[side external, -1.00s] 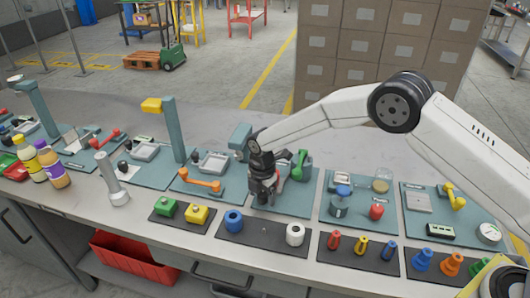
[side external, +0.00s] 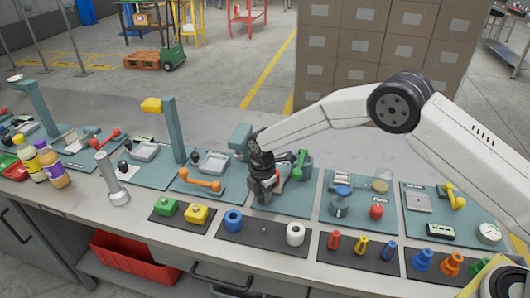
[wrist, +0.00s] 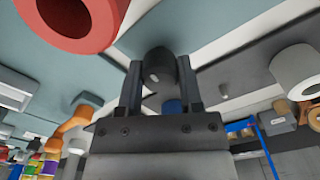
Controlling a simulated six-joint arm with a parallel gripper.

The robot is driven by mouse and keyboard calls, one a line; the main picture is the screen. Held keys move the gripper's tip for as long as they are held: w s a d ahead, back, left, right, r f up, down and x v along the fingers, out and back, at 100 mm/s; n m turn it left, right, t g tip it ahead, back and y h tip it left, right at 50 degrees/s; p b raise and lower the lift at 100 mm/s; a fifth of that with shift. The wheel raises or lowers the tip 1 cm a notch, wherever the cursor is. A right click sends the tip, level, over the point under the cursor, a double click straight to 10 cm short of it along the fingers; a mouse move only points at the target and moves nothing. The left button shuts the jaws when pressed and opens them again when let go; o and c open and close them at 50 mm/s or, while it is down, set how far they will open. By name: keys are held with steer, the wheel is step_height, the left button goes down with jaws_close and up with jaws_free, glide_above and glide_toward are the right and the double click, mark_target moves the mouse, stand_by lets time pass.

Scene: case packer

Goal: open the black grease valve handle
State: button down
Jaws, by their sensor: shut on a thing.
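My gripper (side external: 264,188) is low over the teal station plate (side external: 295,205) in the middle of the bench. In the wrist view my gripper (wrist: 160,85) has its two dark fingers on either side of a black, rounded handle end (wrist: 159,66), and it is shut on it. I take this for the black grease valve handle. In the side view the handle is hidden by my gripper and wrist, so its angle cannot be told there.
A green handle (side external: 300,163) stands close to the right of my gripper. A large red ring-shaped part (wrist: 72,18) is near in the wrist view.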

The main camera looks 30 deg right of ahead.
mark_target(262, 193)
steer(key=shift+m, duration=0.6)
steer(key=shift+c, duration=1.2)
jaws_free()
steer(key=shift+r, duration=0.1)
steer(key=shift+r, duration=3.85)
steer(key=c, duration=0.3)
